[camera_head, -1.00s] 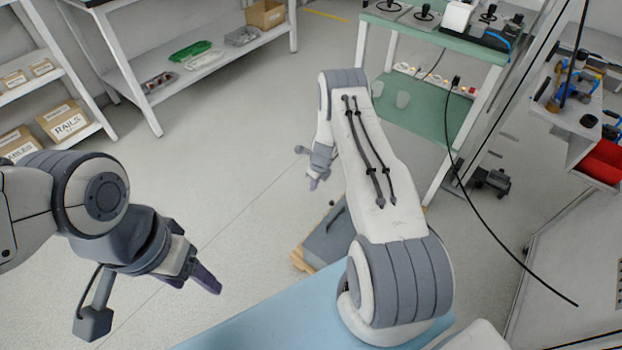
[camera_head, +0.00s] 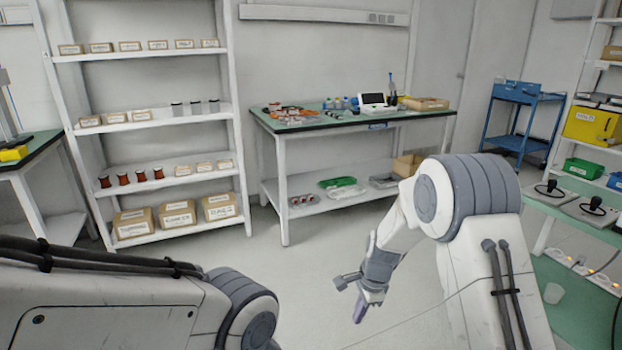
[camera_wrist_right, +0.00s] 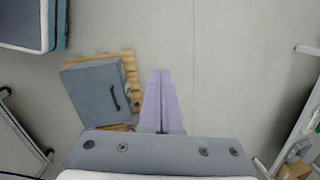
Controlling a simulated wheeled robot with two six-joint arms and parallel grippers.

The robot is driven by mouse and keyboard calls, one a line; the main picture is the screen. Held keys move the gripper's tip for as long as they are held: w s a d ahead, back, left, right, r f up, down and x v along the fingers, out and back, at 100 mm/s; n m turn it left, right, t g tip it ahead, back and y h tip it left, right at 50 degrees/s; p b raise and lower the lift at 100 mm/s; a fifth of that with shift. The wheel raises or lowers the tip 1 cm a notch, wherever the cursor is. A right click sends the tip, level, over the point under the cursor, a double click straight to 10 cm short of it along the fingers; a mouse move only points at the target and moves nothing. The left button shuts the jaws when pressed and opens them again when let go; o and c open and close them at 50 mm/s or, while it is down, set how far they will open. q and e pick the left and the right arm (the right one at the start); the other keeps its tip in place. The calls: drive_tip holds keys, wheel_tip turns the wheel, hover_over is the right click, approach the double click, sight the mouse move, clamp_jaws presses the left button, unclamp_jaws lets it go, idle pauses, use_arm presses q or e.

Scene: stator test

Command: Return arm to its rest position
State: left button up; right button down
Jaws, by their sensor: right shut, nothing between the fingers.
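My right gripper (camera_head: 359,313) hangs pointing down over the open floor in the head view, with its purple fingers together. In the right wrist view my right gripper (camera_wrist_right: 160,75) is shut and empty, its two fingers side by side above the floor. My right arm is bent, with its forearm hanging down. Part of my left arm enters at the lower left of the head view. My left gripper is out of the frame.
In the wrist view a grey case (camera_wrist_right: 98,93) lies on a wooden pallet (camera_wrist_right: 130,80) below and left of the fingers. A shelf rack (camera_head: 155,152) and a green-topped workbench (camera_head: 284,185) stand at the back. The floor (camera_head: 300,275) between is clear.

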drive_tip(key=s+a+r+n, duration=0.7)
drive_tip(key=s+r, duration=0.1)
drive_tip(key=s+r+n+g, duration=0.1)
drive_tip(key=s+r+n, duration=0.3)
drive_tip(key=s+n, duration=0.55)
drive_tip(key=s+r+n, duration=0.4)
drive_tip(key=s+n, duration=0.2)
drive_tip(key=s, duration=0.7)
wheel_tip(320, 180, up, 22)
drive_tip(key=p, duration=2.2)
drive_tip(key=shift+s+h+p, duration=0.25)
drive_tip(key=shift+h+p, duration=0.05)
